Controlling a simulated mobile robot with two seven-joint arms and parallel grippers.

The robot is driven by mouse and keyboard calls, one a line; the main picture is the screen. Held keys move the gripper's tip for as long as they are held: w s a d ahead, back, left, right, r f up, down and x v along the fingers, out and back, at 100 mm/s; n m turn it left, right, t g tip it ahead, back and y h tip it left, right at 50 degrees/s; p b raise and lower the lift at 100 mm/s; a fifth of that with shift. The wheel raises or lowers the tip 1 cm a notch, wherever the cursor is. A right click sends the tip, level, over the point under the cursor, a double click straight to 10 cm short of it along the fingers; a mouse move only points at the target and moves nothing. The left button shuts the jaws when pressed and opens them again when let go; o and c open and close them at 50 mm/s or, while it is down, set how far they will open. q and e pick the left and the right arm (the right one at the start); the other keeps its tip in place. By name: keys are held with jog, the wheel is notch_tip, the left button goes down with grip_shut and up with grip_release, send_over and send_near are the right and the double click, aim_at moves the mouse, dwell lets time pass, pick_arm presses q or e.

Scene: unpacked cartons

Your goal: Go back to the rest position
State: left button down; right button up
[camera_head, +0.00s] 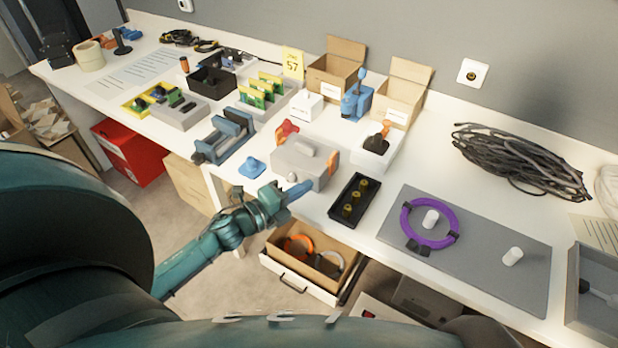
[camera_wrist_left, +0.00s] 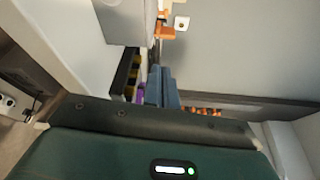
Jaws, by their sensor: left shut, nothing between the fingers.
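My left arm comes in from the left in the head view, and my left gripper (camera_head: 300,190) is at the front edge of the white table (camera_head: 225,187). Its blue fingers are shut with nothing between them. They are beside the grey box-shaped fixture (camera_head: 300,165) and left of the black tray (camera_head: 345,212). In the left wrist view the shut fingers (camera_wrist_left: 162,85) point away from the camera, with the black tray (camera_wrist_left: 125,72) to their left. My right gripper is in neither view.
A blue part (camera_head: 252,168) lies left of the fixture. A grey mat (camera_head: 495,265) with a purple ring (camera_head: 407,232) is at the right. A cable coil (camera_head: 510,158) lies behind it. A red box (camera_head: 128,152) is on the floor.

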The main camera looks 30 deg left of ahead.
pick_arm(q)
jog(key=s+d+f+n+g+y+p, duration=0.1)
jog(key=s+d+f+n+g, duration=0.1)
jog(key=s+d+n, duration=0.4)
jog(key=s+d+f+n+g+y+p, duration=0.1)
jog(key=s+d+f+n+g+y, duration=0.1)
jog(key=s+d+n, duration=0.4)
jog(key=s+n+g, duration=0.1)
jog(key=s+n, duration=0.3)
jog(key=n, duration=0.5)
jog(key=shift+s+p, duration=0.4)
jog(key=shift+d, duration=0.1)
